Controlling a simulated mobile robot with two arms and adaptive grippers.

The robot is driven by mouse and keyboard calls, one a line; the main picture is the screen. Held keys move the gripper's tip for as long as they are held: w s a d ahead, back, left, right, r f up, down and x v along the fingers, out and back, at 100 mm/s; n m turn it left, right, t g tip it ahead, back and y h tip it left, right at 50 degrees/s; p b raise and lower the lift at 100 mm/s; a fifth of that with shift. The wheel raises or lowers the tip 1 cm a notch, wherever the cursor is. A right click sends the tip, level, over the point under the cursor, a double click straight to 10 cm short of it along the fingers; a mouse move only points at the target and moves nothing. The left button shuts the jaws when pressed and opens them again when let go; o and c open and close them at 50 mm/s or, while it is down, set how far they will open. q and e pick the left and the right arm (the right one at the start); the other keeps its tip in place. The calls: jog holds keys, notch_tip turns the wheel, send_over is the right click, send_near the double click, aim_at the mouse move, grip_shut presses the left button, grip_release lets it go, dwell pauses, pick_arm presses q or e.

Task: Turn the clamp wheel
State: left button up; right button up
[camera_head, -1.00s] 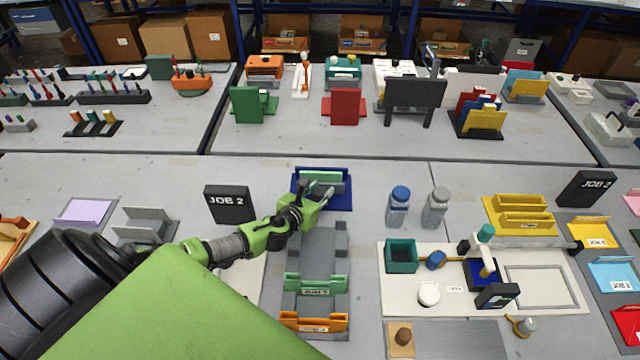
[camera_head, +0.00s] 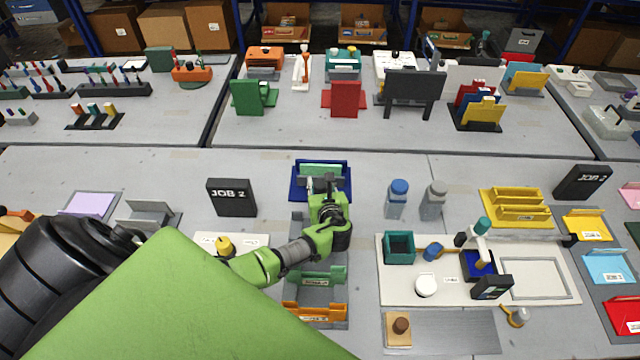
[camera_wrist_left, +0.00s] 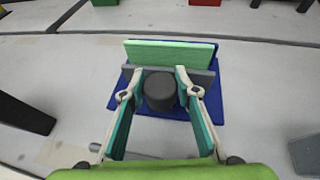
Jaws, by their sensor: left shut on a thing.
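A dark grey round piece (camera_wrist_left: 160,92), which looks like the clamp wheel, is between the fingers of my left gripper (camera_wrist_left: 158,74) in the left wrist view. The gripper is shut on its sides. It is in front of a light green plate (camera_wrist_left: 170,53) and a grey bar, over a blue base (camera_wrist_left: 206,112). In the head view my left gripper (camera_head: 327,183) reaches to the blue base (camera_head: 299,187) with its green plate (camera_head: 322,168); the wheel cannot be made out there. My right gripper is not in view.
Green (camera_head: 317,282) and orange holders (camera_head: 315,312) are nearer. A yellow knob (camera_head: 225,246) is beside my arm.

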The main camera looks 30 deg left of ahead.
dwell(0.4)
pick_arm(q)
jog(key=o, duration=0.8)
jog(key=v, duration=1.2)
